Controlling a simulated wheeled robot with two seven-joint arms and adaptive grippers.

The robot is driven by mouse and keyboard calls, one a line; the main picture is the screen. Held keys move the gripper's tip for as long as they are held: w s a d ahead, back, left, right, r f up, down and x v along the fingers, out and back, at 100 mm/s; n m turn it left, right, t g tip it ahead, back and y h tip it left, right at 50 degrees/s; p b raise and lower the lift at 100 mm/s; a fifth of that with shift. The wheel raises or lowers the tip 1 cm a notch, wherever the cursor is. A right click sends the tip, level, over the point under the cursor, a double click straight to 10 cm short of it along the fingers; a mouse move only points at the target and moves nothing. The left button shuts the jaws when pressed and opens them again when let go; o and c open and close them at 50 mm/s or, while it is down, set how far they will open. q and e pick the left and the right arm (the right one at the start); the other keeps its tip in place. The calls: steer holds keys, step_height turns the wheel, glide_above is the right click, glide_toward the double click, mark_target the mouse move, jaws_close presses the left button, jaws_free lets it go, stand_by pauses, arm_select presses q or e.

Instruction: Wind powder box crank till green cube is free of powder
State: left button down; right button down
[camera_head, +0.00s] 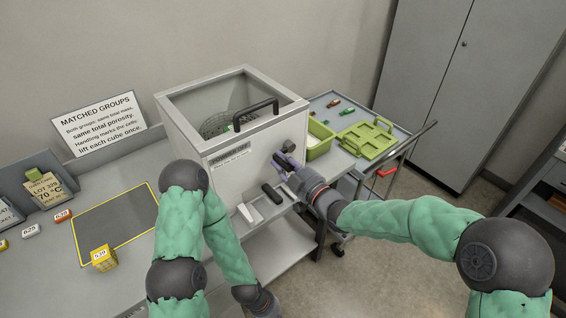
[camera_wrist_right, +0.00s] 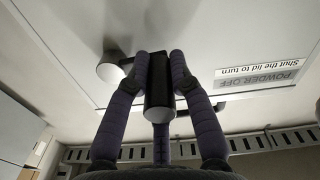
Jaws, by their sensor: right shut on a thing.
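The powder box (camera_head: 252,165) is a pale grey case on the bench. Its top has a black handle (camera_head: 256,113), and a dark round basket (camera_head: 217,124) shows inside. A small patch of green (camera_head: 230,127) shows by the basket, mostly hidden; I cannot tell how much powder is on it. My right gripper (camera_head: 284,164) is at the box's front face, on the crank. In the right wrist view its purple fingers are shut on the dark crank grip (camera_wrist_right: 159,85), beside the round crank hub (camera_wrist_right: 112,67). My left gripper is not visible; its arm bends in front of the box.
A yellow cube (camera_head: 104,258) stands by a yellow-edged dark mat (camera_head: 115,226) at left. A cart at right carries a light green tray (camera_head: 367,140) and a green bin (camera_head: 319,140).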

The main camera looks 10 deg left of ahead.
steer(key=shift+r, duration=0.15)
stand_by(0.3)
steer(key=c, duration=1.1)
jaws_free()
steer(key=v, duration=1.2)
